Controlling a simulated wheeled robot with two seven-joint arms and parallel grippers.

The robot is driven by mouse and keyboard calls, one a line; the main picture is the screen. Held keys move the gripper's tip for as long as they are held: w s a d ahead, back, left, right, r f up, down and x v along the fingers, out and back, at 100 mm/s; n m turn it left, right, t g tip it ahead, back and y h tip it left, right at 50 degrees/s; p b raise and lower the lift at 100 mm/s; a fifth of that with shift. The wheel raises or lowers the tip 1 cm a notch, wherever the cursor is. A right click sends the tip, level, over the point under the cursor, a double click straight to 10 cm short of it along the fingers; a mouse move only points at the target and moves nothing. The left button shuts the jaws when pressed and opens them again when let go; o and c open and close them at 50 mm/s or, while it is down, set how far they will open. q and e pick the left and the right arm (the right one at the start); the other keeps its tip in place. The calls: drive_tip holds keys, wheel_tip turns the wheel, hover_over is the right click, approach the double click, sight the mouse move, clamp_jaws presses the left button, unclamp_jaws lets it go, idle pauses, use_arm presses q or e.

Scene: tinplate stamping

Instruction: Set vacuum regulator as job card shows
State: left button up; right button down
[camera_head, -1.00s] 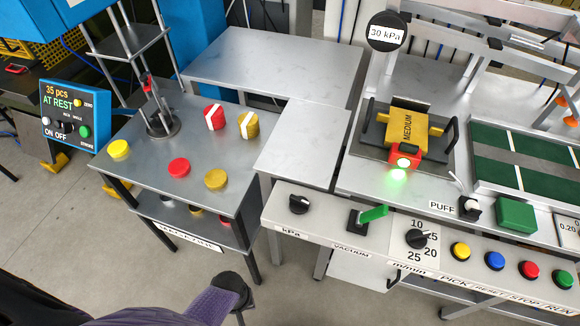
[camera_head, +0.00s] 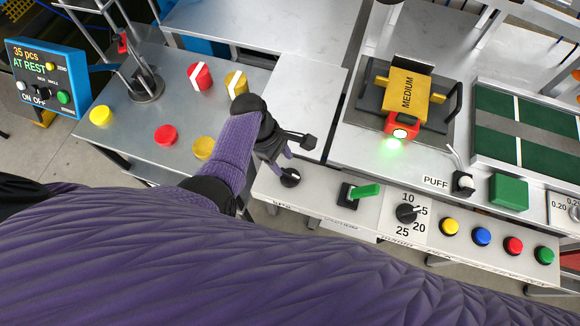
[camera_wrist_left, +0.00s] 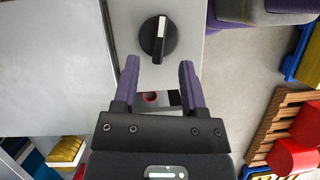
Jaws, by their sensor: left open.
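The vacuum regulator is a black round knob (camera_head: 290,177) on the grey front panel, at the left end. In the left wrist view the knob (camera_wrist_left: 157,40) shows a white pointer line running up and down the picture. My left gripper (camera_head: 283,163) is at the knob in the head view, and its hand partly covers that panel corner. In the left wrist view its two purple fingers (camera_wrist_left: 160,78) are spread and empty, with the knob just beyond their tips. I cannot tell whether they touch it. No job card can be read. My right gripper is out of view.
A green lever (camera_head: 364,191), a black speed dial (camera_head: 407,213) and several coloured buttons stand right of the knob. A yellow MEDIUM block (camera_head: 408,92) is behind. My arm crosses the foreground.

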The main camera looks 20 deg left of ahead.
sight(289, 173)
use_arm(q)
drive_tip(key=b+x, duration=0.1)
drive_tip(key=x, duration=0.3)
drive_tip(key=shift+a+f+b, duration=0.1)
drive_tip(key=shift+f+b, duration=0.05)
drive_tip(key=shift+b, duration=0.15)
drive_tip(key=shift+d+f, duration=0.3)
drive_tip(key=shift+f, duration=0.1)
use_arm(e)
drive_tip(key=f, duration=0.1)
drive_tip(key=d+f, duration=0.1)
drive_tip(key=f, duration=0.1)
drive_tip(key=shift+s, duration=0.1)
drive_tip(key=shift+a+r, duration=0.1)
use_arm(q)
clamp_jaws()
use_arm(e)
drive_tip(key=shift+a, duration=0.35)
